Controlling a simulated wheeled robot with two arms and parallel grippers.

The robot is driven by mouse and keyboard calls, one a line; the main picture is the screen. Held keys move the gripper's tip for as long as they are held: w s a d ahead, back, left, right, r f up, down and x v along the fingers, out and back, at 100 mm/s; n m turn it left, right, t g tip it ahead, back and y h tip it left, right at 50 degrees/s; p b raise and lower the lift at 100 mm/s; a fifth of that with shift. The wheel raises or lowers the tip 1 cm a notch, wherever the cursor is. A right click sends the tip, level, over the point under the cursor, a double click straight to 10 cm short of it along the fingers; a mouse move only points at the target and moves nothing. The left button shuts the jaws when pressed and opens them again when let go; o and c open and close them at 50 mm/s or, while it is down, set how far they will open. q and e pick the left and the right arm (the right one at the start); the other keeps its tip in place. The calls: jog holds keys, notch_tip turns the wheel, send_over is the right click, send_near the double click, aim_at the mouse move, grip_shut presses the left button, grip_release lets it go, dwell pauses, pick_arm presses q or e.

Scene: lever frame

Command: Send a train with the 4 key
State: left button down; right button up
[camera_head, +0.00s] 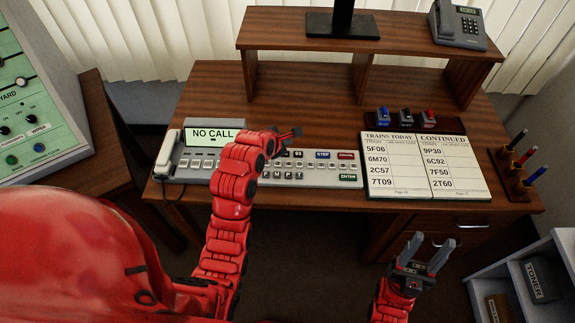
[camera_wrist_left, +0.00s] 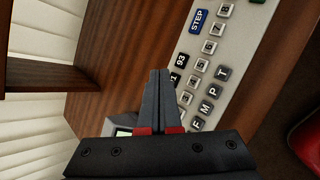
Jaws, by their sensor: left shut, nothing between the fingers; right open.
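The desk console (camera_head: 265,178) has a lit screen (camera_head: 212,135) reading NO CALL and a keypad on its right part. In the left wrist view, a row of light number keys (camera_wrist_left: 209,47) runs beside the dark letter keys F, M, P and T (camera_wrist_left: 215,90). My left gripper (camera_head: 297,132) is shut and empty, above the desk at the keypad's back edge. Its fingers also show in the left wrist view (camera_wrist_left: 160,72). My right gripper (camera_head: 437,250) is open and empty, in front of the desk.
A train book (camera_head: 427,165) lists 5F06, 6M70, 2C57, 7T09 and others, right of the console. Stamps (camera_head: 405,115) stand behind it, and a pen holder (camera_head: 515,172) is at right. A raised shelf (camera_head: 395,40) spans the back. A green panel (camera_head: 35,110) is at left.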

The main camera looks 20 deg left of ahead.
pick_arm(q)
jog(key=shift+f, duration=0.15)
jog(key=b, duration=0.4)
send_over(286, 166)
notch_tip(286, 166, down, 8)
jog(key=shift+r, duration=0.25)
jog(key=shift+d+f, duration=0.1)
jog(key=shift+f, duration=0.4)
jog(key=shift+f, duration=0.15)
dwell(1.4)
jog(key=shift+f, duration=0.3)
jog(key=shift+f, duration=0.35)
dwell(0.7)
jog(key=shift+r+p, duration=0.7)
jog(key=shift+r, duration=0.1)
